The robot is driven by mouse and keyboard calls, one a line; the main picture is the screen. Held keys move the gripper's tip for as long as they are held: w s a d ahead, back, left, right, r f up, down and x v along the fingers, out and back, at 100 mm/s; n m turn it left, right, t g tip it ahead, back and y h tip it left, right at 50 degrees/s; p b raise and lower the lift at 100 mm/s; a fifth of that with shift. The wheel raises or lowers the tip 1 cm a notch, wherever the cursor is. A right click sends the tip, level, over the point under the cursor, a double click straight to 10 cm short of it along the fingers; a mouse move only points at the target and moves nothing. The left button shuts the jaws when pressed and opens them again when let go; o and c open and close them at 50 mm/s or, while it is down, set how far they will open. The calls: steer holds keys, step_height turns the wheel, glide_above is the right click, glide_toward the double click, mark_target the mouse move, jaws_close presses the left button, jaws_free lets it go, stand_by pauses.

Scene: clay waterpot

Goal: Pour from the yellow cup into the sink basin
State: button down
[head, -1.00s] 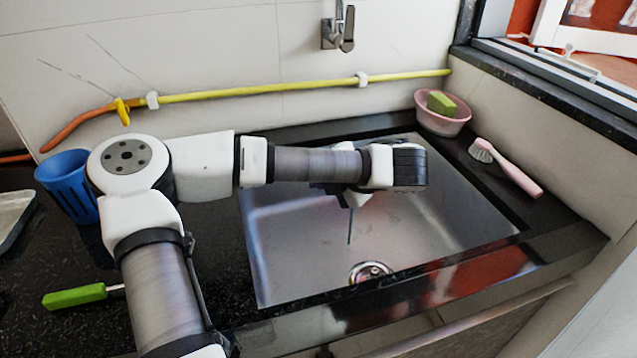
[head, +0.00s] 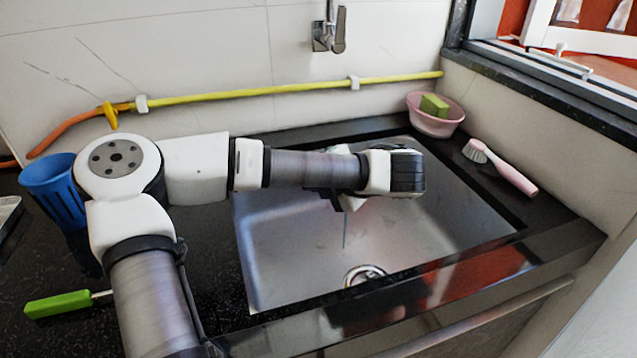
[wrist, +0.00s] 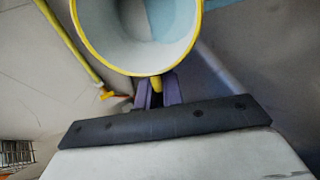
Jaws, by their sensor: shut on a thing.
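The yellow cup (wrist: 110,62) shows in the wrist view as a yellow rim around a pale inside, its mouth facing the camera. My gripper (wrist: 157,88) is shut on it at the near side, by a small yellow part below the rim. In the head view my wrist hangs over the sink basin (head: 430,225), and my gripper and the cup are mostly hidden behind it. A thin dark vertical line shows below the wrist; I cannot tell if it is liquid or a reflection. The metal basin has a round drain (head: 364,275) near its front edge.
A blue cup (head: 52,187) and a green-handled tool (head: 58,304) are on the black counter at left. A pink bowl (head: 434,122) with a green sponge and a pink brush (head: 512,177) lie at right.

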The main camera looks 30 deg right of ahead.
steer(key=shift+f+t+b, duration=0.15)
steer(key=shift+t+b, duration=0.25)
steer(key=shift+b, duration=1)
steer(key=shift+s+t+b, duration=0.1)
steer(key=shift+t+b, duration=0.2)
steer(key=shift+b, duration=0.6)
steer(key=shift+s+d+t+y+b, duration=0.1)
steer(key=shift+t+y+b, duration=0.2)
steer(key=shift+b, duration=0.9)
steer(key=shift+t, duration=0.3)
steer(key=shift+s+r+t+p, duration=0.2)
steer(key=shift+t+p, duration=0.1)
steer(key=shift+p, duration=1.65)
steer(key=shift+d+t+y+p, duration=0.1)
steer(key=shift+t+y+p, duration=0.2)
steer(key=shift+p, duration=0.9)
steer(key=shift+f, duration=0.1)
